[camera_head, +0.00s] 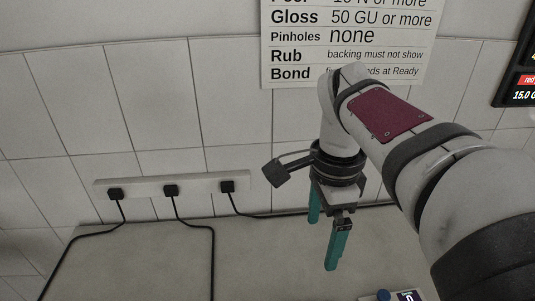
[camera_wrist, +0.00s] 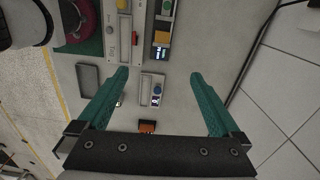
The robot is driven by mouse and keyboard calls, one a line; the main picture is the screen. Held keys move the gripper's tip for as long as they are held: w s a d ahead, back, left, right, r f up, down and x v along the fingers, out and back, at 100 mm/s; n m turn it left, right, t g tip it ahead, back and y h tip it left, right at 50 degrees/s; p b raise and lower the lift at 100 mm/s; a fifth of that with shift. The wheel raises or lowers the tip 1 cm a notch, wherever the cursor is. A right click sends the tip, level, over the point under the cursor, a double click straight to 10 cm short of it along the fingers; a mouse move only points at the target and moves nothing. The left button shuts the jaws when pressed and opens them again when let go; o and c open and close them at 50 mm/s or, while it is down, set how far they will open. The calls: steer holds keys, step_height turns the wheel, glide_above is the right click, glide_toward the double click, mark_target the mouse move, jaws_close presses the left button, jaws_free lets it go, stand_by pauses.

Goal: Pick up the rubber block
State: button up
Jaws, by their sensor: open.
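My gripper (camera_head: 323,244) is open, with teal fingers pointing down above the grey bench in the head view. In the wrist view my gripper (camera_wrist: 159,73) has its two fingers spread wide, with nothing held between them. I cannot surely tell which thing is the rubber block. A small orange-brown block (camera_wrist: 147,126) lies near the gripper's dark palm bar in the wrist view, partly hidden by it. Another orange piece (camera_wrist: 162,37) sits at a device farther off, between the finger directions. No rubber block shows in the head view.
A small white device (camera_wrist: 151,90) with a display lies between the fingers. A grey tray (camera_wrist: 87,79) lies left of the left finger. Longer devices (camera_wrist: 124,38) and a pink ring on green (camera_wrist: 82,20) lie beyond. A power strip (camera_head: 171,184) with black cables runs along the wall.

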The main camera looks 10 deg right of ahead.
steer(key=s+a+f+n, duration=0.1)
steer(key=s+f+n, duration=0.1)
steer(key=s+n, duration=0.1)
steer(key=s+a+f+n+y, duration=0.1)
steer(key=s+a+f+n, duration=0.1)
steer(key=s, duration=0.4)
steer(key=shift+a+f+n, duration=0.25)
steer(key=shift+n, duration=0.25)
steer(key=s+a+f+n, duration=0.1)
steer(key=s+f+n, duration=0.3)
steer(key=s, duration=0.1)
steer(key=s+a+f+n, duration=0.1)
steer(key=s+f+n, duration=0.1)
steer(key=s, duration=0.1)
steer(key=shift+s+a+f+y, duration=0.25)
steer(key=shift+a+f+y, duration=0.1)
steer(key=shift+y, duration=0.05)
steer(key=shift+c, duration=0.2)
